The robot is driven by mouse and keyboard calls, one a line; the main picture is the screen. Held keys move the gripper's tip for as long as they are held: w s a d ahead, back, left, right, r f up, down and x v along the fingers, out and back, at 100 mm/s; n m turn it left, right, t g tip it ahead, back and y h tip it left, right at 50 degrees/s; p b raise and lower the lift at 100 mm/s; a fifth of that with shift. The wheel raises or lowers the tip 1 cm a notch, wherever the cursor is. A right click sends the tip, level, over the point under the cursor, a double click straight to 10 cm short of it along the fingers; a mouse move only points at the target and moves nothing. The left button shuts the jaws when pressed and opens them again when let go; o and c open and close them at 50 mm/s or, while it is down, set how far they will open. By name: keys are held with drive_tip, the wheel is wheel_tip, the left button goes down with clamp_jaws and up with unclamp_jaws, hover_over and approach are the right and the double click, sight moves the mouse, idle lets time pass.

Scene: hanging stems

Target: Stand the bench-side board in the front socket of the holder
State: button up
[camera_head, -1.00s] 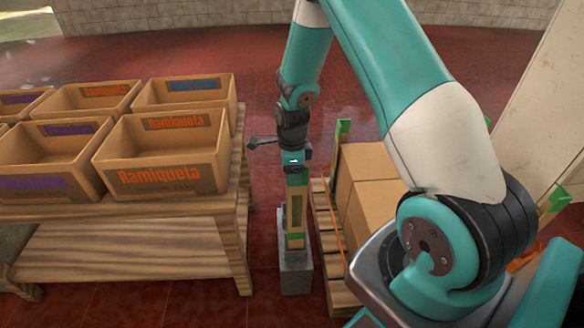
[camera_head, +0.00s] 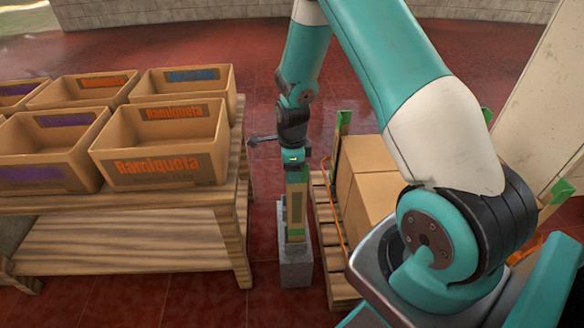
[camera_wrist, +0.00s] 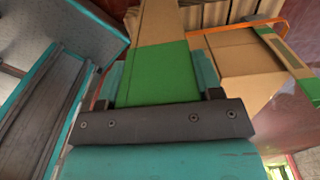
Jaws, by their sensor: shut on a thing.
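The board (camera_head: 297,181) is a tall, narrow tan piece with green ends. It hangs roughly upright below my gripper (camera_head: 296,165), between the bench and the pallet. My gripper is shut on its green upper end, which also shows in the wrist view (camera_wrist: 158,75) between the two fingers. The grey block-shaped holder (camera_head: 296,272) stands on the floor directly below.
A wooden bench (camera_head: 120,204) with several cardboard crates (camera_head: 165,168) stands close on the left. A pallet (camera_head: 325,235) with cardboard boxes (camera_head: 372,200), green corner posts and an orange strap (camera_head: 338,222) is close on the right. Red floor is open behind.

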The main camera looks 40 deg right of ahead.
drive_tip(key=shift+f+b, duration=0.3)
drive_tip(key=shift+f, duration=0.25)
drive_tip(key=o, duration=1)
wheel_tip(320, 180, up, 18)
drive_tip(key=p, duration=0.3)
drive_tip(key=shift+f, duration=0.25)
drive_tip(key=shift+a, duration=0.1)
